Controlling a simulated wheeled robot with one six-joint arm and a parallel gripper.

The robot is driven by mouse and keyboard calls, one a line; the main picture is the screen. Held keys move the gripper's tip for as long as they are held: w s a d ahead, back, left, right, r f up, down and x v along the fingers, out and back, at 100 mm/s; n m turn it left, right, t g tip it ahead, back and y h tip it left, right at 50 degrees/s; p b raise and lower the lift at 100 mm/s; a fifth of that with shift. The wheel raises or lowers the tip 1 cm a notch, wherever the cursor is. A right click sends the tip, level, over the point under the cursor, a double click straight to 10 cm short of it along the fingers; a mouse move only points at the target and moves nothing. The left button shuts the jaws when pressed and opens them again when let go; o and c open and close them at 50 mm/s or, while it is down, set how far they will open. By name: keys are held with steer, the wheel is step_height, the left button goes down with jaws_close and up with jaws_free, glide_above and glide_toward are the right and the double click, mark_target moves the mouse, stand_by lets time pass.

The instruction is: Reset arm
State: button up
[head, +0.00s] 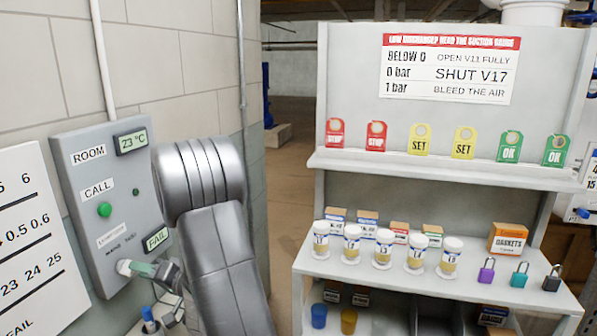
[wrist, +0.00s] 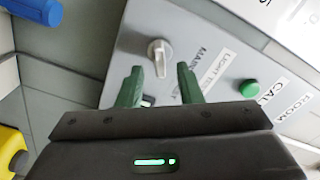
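My gripper (wrist: 160,70) has green fingers standing apart with nothing between them. In the wrist view its fingertips point at a grey wall panel (wrist: 185,25), just short of a white rotary knob (wrist: 159,55). I cannot tell whether they touch the panel. In the head view my gripper (head: 150,270) is low in front of the same panel (head: 95,235), partly hidden by my arm. The knob (head: 124,267) shows at the fingertips' left. The panel also bears a green CALL button (head: 104,209), a 23 °C display (head: 132,141) and a FAIL display (head: 157,239).
A grey shelf unit (head: 440,165) stands at the right with SET, STOP and OK tags, white jars (head: 384,248), small boxes and padlocks (head: 520,274). A white chart (head: 30,245) is at the far left. A blue-topped object (head: 149,318) is below my gripper. Open floor shows between wall and shelf.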

steer(key=x, duration=0.3)
steer(key=shift+a, duration=0.15)
steer(key=d+n, duration=0.1)
steer(key=n, duration=0.3)
steer(key=s+d+n, duration=0.1)
steer(key=n, duration=0.3)
steer(key=d+n+p, duration=0.1)
steer(key=d+n, duration=0.1)
steer(key=n, duration=0.2)
steer(key=shift+s, duration=0.15)
steer(key=shift+r, duration=0.15)
stand_by(0.3)
